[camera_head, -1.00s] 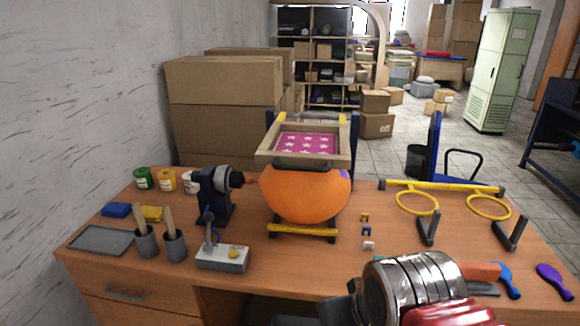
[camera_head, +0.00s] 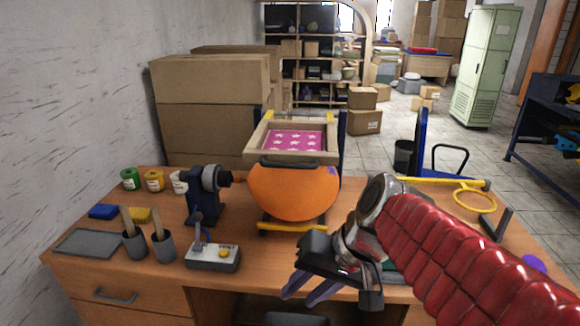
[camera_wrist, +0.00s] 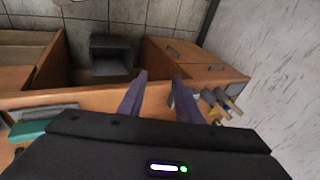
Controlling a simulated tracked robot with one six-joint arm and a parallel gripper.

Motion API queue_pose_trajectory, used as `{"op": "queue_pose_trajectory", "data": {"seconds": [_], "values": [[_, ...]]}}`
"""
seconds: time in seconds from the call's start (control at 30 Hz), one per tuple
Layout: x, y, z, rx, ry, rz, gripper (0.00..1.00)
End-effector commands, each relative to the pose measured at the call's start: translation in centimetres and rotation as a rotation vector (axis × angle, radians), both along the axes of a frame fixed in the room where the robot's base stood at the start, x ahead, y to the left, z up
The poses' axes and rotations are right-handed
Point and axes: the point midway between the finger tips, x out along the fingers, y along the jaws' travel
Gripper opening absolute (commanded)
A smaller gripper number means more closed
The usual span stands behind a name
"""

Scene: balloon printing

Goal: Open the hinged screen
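The hinged screen (camera_head: 252,143) is a wooden frame with a pink mesh panel bearing white stars. It lies roughly flat above an orange balloon (camera_head: 290,192), and a dark handle (camera_head: 290,161) runs along its near edge. The balloon rests on a stand (camera_head: 292,227) with yellow bars on the desk. My gripper (camera_head: 300,292) is near the desk's front edge, in front of and below the screen, apart from it. In the wrist view its two fingers (camera_wrist: 158,95) are spread with nothing between them.
A lever box (camera_head: 212,257), brush cups (camera_head: 134,243) and a dark blue nozzle device (camera_head: 205,195) stand left of the balloon. Paint jars (camera_head: 130,180) are at the back left. A yellow ring rack (camera_head: 474,200) is at the right. Stacked boxes (camera_head: 210,80) stand behind.

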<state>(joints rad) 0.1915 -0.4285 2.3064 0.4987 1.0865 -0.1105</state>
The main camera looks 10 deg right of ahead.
Motion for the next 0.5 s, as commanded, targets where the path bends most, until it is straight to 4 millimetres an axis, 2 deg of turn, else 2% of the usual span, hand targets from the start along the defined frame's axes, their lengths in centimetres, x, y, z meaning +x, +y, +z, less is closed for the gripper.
{"op": "queue_pose_trajectory", "data": {"seconds": [0.27, 0.37, 0.5], "values": [[6.1, -0.1, 2.2, 0.319, 0.046, -0.107, 0.31], [8.5, -0.7, 3.3, 0.437, 0.04, -0.144, 0.31], [12.1, -2.5, 4.9, 0.598, 0.011, -0.196, 0.31]]}}
